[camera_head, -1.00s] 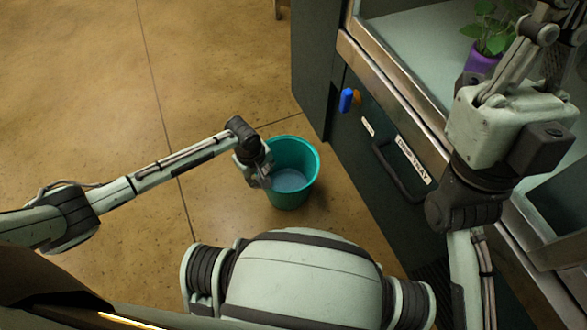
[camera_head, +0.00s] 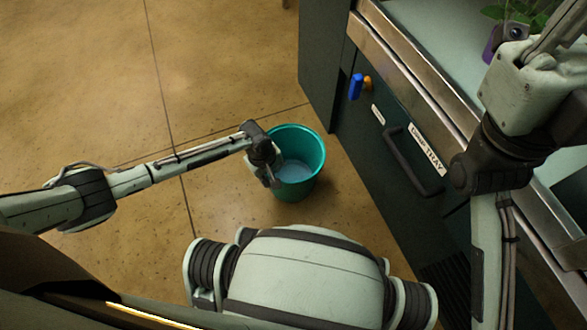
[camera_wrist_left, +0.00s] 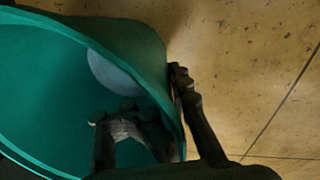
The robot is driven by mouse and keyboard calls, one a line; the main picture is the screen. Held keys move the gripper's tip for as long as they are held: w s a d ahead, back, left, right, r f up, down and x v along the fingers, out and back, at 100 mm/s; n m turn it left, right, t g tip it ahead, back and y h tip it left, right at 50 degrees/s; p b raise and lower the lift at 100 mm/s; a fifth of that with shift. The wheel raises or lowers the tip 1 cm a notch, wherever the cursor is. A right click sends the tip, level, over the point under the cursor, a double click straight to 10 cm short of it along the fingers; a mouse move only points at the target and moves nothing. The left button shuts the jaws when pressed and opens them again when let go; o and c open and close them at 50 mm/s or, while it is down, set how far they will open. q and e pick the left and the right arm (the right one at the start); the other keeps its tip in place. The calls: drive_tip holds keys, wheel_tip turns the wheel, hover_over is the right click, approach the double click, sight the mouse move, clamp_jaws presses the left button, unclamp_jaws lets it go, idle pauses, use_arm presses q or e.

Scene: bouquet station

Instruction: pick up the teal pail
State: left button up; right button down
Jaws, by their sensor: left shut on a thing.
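The teal pail (camera_head: 312,150) is below in the middle of the head view, beside the dark cabinet, with pale blue-grey content at its bottom. My left gripper (camera_head: 272,178) is at the pail's left rim. In the left wrist view the pail (camera_wrist_left: 125,45) fills the left side, and my left gripper (camera_wrist_left: 155,115) has one finger inside the pail and one outside, shut on its wall. Whether the pail touches the floor is hard to tell. My right arm is at the right of the head view; its gripper's fingertips are not visible.
A dark cabinet with a labelled drawer (camera_head: 412,160) stands right of the pail. A blue thing (camera_head: 356,87) and an orange thing (camera_head: 367,83) are on its front. A purple pot with a plant (camera_head: 491,45) stands on the counter. The tan floor (camera_head: 220,60) is clear at left.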

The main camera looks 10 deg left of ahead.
use_arm(q)
clamp_jaws()
drive_tip(key=shift+w+d+r, duration=0.1)
drive_tip(key=shift+w+r, duration=0.1)
idle(0.3)
drive_tip(key=shift+r, duration=0.1)
